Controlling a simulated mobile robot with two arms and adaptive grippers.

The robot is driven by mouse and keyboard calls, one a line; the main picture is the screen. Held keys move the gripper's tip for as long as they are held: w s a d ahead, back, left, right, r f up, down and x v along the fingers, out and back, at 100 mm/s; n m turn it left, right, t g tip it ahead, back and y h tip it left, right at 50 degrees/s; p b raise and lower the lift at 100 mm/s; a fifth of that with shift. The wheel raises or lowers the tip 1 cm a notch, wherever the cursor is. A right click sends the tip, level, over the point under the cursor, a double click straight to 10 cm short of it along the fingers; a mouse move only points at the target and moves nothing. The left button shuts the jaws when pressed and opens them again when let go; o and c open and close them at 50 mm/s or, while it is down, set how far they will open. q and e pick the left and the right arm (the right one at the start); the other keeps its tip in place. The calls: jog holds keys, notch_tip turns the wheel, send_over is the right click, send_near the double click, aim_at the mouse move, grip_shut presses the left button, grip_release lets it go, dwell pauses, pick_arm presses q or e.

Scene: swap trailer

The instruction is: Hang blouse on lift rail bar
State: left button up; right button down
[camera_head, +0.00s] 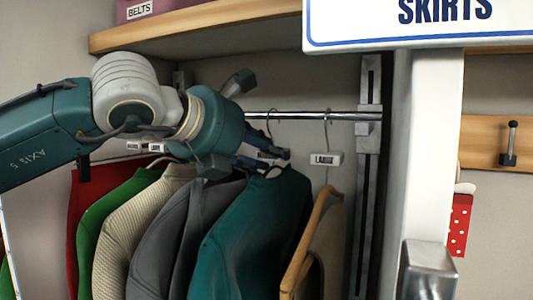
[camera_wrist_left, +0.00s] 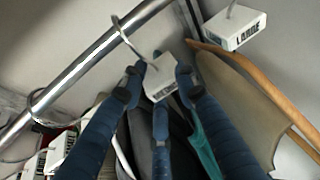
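A teal garment (camera_head: 257,235), likely the blouse, hangs among other clothes on the chrome rail bar (camera_head: 345,116). My left gripper (camera_head: 268,153) is at the top of the teal garment's hanger, just below the rail. My right gripper is not in view.
Grey, cream, green and red garments hang on the left. A wooden shelf (camera_head: 200,22) is above. A vertical slotted track (camera_head: 368,170) and white post (camera_head: 425,160) stand on the right.

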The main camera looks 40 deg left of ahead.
pick_arm(q)
jog(key=v, duration=1.2)
jog(key=shift+a, duration=0.1)
